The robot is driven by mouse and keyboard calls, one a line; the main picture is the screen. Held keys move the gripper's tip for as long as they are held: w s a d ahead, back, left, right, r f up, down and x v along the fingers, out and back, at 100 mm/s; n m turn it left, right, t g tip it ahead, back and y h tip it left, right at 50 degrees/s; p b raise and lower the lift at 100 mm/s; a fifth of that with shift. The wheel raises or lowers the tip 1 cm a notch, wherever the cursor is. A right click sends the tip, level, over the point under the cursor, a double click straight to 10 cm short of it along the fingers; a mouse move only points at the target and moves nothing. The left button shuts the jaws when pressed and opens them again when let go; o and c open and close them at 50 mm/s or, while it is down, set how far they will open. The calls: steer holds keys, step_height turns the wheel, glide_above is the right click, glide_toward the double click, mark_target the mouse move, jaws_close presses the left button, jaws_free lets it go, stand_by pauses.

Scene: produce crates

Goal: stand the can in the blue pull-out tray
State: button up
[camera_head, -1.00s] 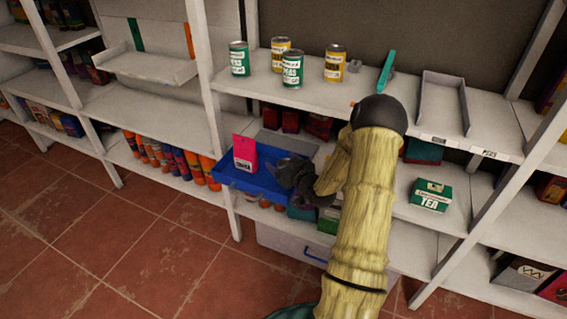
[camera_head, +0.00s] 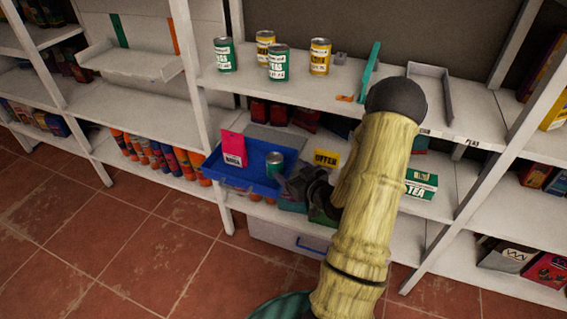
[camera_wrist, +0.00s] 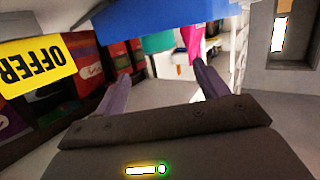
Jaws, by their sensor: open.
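The blue pull-out tray (camera_head: 250,182) sticks out from the middle shelf, and its blue side also fills the top of the wrist view (camera_wrist: 165,14). A green can (camera_head: 274,166) stands upright inside it, toward its right end. Green, probably the can (camera_wrist: 157,42), shows below the blue in the wrist view. My gripper (camera_head: 293,186) is just right of the tray, apart from the can. In the wrist view its two fingers (camera_wrist: 160,72) are spread with nothing between them. My arm hides part of the shelf behind.
A pink packet (camera_head: 233,149) stands in the tray's left part. A yellow OFFER sign (camera_head: 326,158) is close to my gripper. Several cans, including a green peas can (camera_head: 278,63), stand on the shelf above. A green tea box (camera_head: 421,184) sits right of my arm.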

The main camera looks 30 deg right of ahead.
steer(key=shift+s, duration=0.4)
steer(key=a+g, duration=0.1)
steer(key=a, duration=0.1)
steer(key=w+a+n+g, duration=0.1)
steer(key=a+g, duration=0.1)
steer(key=shift+w, duration=0.15)
steer(key=s+a+r+g, duration=0.2)
steer(key=s+a+g, duration=0.1)
steer(key=s+a, duration=0.2)
steer(key=s+a+r+m+g, duration=0.1)
steer(key=s+a+r+g, duration=0.2)
steer(key=s+a, duration=0.2)
steer(key=s+a+r+g+h, duration=0.1)
steer(key=s+a+r+g, duration=0.1)
steer(key=s+a+g, duration=0.2)
steer(key=s+a, duration=0.1)
steer(key=a, duration=0.2)
steer(key=shift+s+r+m, duration=0.25)
steer(key=shift+s+m, duration=0.1)
steer(key=shift+m, duration=0.05)
